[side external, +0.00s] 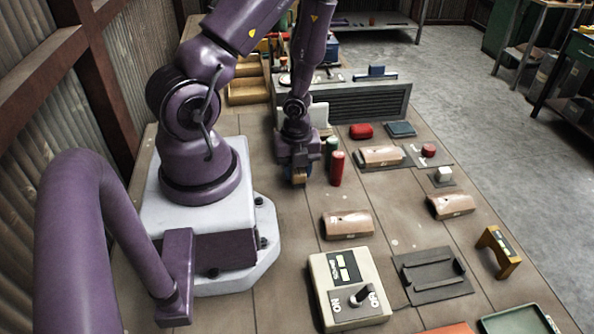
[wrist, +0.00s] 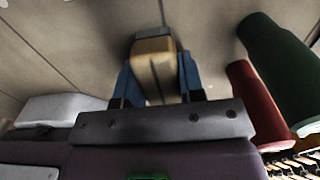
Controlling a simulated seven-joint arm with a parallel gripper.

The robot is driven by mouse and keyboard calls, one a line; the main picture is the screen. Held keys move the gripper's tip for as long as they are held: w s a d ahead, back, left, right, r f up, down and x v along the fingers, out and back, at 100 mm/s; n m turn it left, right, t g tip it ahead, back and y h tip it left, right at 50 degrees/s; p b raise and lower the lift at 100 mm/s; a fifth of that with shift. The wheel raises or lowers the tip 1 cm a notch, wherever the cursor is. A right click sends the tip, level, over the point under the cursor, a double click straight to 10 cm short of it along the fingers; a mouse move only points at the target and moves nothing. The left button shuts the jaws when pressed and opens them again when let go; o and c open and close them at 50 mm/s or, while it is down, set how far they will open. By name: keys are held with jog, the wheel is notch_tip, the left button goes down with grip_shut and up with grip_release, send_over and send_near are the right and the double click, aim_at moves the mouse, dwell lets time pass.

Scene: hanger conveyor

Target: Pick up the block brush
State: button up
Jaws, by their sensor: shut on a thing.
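My gripper (side external: 298,172) hangs pointing down over the table, in front of the base of my arm in the side external view. In the wrist view, its two blue fingers stand on either side of a tan wooden block brush (wrist: 154,62) with a grey band at its far end, and they are shut on it. In the side external view only a small tan part of the block brush (side external: 299,180) shows under the gripper. I cannot tell whether it touches the table.
A red cylinder (side external: 337,168) and a green cylinder (side external: 331,146) stand close to the gripper's right. Tan curved pieces (side external: 347,224) lie to the right and nearer the camera. A switch box (side external: 321,268) stands at the front.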

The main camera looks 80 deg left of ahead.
jog(key=shift+r, duration=0.2)
jog(key=shift+r, duration=4.8)
jog(key=o, duration=0.3)
jog(key=shift+r, duration=0.15)
jog(key=shift+c, duration=1)
